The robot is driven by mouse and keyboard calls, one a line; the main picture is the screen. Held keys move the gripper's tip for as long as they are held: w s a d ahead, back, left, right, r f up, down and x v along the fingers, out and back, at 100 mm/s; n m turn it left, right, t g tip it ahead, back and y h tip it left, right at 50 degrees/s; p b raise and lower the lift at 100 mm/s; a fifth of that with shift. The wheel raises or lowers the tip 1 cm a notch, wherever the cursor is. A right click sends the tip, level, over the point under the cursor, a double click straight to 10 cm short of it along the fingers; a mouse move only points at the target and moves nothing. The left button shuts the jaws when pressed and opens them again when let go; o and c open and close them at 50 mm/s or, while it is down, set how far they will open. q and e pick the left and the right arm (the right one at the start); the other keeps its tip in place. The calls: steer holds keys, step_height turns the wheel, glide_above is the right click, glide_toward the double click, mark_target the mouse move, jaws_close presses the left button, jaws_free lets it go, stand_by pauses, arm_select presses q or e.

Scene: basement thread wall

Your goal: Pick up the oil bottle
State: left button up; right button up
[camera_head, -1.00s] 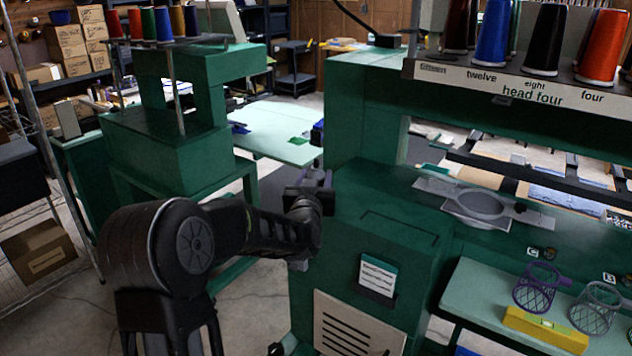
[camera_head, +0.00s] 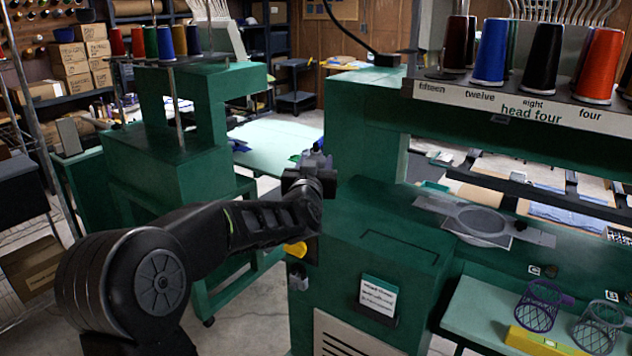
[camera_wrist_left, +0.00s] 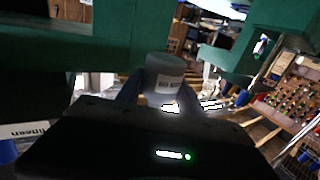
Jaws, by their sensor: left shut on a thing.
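The oil bottle (camera_wrist_left: 165,66) appears in the left wrist view as a grey, rounded container with a small pale label. It is between the fingers of my left gripper (camera_head: 314,164), which is shut on it. In the head view the gripper is raised beside the near corner of the green machine. There the bottle is mostly hidden behind the dark wrist, so its lower part cannot be made out. My right gripper is not in view.
The green machine (camera_head: 385,245) stands close on the right, with a grey hoop frame (camera_head: 483,221) on its top. A pale shelf holds mesh cups (camera_head: 540,305) and a yellow level (camera_head: 545,344). Thread cones (camera_head: 492,52) line the upper right. Open floor lies left.

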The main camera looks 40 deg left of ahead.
arm_select(q)
steer(key=shift+r, duration=0.6)
steer(key=shift+f, duration=0.1)
stand_by(1.0)
